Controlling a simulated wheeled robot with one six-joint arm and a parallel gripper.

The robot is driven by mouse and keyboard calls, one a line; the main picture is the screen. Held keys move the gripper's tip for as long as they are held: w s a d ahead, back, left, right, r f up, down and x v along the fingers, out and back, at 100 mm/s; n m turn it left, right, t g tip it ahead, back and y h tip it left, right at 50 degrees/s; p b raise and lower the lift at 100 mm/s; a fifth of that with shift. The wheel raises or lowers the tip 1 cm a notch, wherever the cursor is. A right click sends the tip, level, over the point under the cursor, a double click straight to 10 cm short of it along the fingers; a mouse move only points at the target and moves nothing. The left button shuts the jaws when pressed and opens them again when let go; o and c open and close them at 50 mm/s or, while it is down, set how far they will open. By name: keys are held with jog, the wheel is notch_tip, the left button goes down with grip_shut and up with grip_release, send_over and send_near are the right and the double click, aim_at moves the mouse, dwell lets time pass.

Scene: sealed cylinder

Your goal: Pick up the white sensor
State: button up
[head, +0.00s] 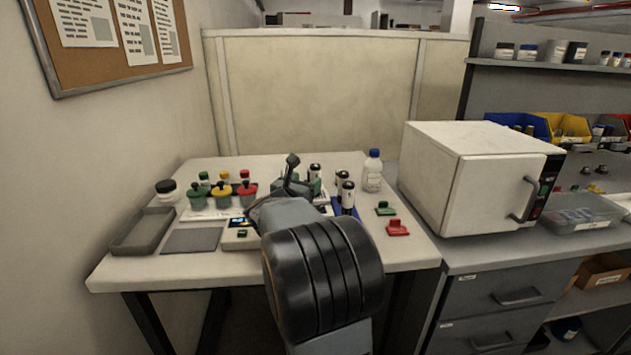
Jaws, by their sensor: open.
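I cannot tell for sure which item is the white sensor. Small white cylinders with black tops stand near my gripper: one at the front right (348,195), one behind it (341,181) and one farther back (315,171). The front one stands in or by a blue holder (353,232). My gripper (290,178) is open over the middle of the white table (285,266), just left of these cylinders. My arm hides part of the table and whatever lies under the wrist. I see nothing held between the fingers.
Left of my gripper are green, yellow and red knobbed pieces (221,198), a small device with a screen (239,234), a grey tray (143,232) and a dark jar (167,191).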

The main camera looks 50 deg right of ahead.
aim_at(313, 175)
jog(key=shift+p+x, duration=0.4)
jog(key=shift+x, duration=2.65)
jog(key=shift+s+r, duration=0.1)
jog(key=shift+r, duration=0.05)
